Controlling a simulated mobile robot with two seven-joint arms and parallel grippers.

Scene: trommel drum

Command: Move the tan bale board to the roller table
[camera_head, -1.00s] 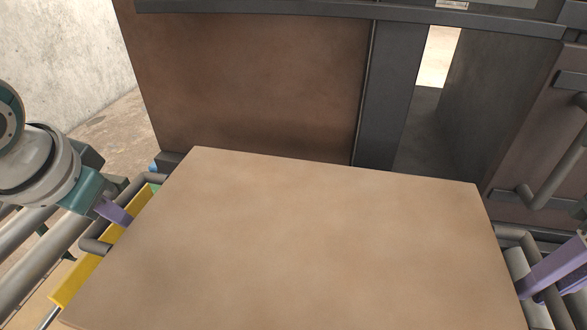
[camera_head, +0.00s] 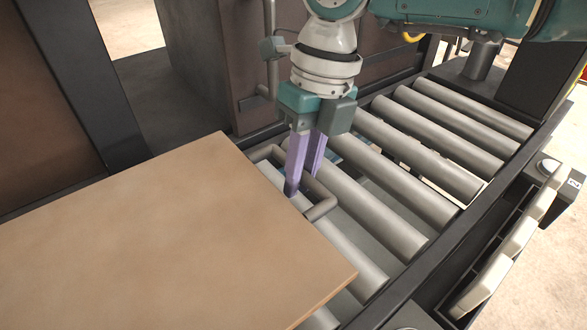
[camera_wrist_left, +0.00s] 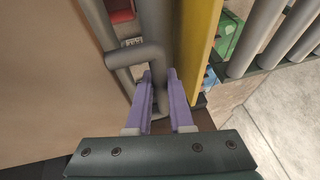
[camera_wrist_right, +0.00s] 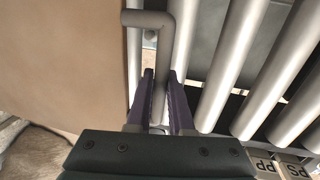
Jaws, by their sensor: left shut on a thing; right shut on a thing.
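The tan bale board (camera_head: 160,240) is a wide flat slab filling the lower left of the head view. A grey bar handle (camera_head: 322,208) sticks out from its right edge. My right gripper (camera_head: 300,188) is shut on this handle, with purple fingers on both sides of the bar, as the right wrist view (camera_wrist_right: 162,80) also shows. The left wrist view shows my left gripper (camera_wrist_left: 160,80) shut on a grey handle (camera_wrist_left: 135,55) at the board's other edge. The left gripper is outside the head view. The right part of the board covers some rollers; its height above them is unclear.
Grey rollers (camera_head: 405,155) in a dark frame lie right of the board. A row of pale blocks (camera_head: 515,245) runs along the frame's outer side. A brown-panelled machine (camera_head: 205,60) stands behind the board. A yellow rail (camera_wrist_left: 198,45) runs beside my left gripper.

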